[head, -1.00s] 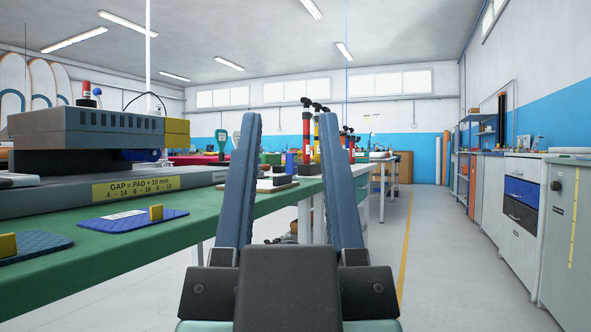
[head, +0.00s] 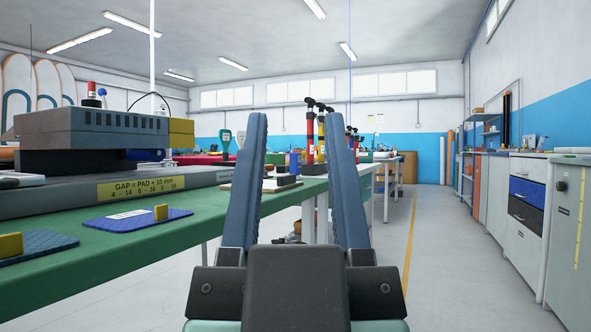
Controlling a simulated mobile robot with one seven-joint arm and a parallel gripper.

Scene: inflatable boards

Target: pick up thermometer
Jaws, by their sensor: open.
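My gripper (head: 295,118) is in the middle of the head view, pointing away from me. Its two blue-grey fingers are wide apart with nothing between them but the view beyond. No object can be surely recognised as the thermometer. A small upright green device with a pale face (head: 225,142) stands far along the green bench, left of my gripper, and may be it. It is too small to tell. Part of the bench behind my fingers is hidden.
A green bench (head: 180,230) runs along the left, bearing a grey press (head: 90,125) and blue pads (head: 137,218). Red and black pumps (head: 310,130) stand farther back. Grey cabinets (head: 572,230) line the right wall. The floor (head: 450,270) between is clear.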

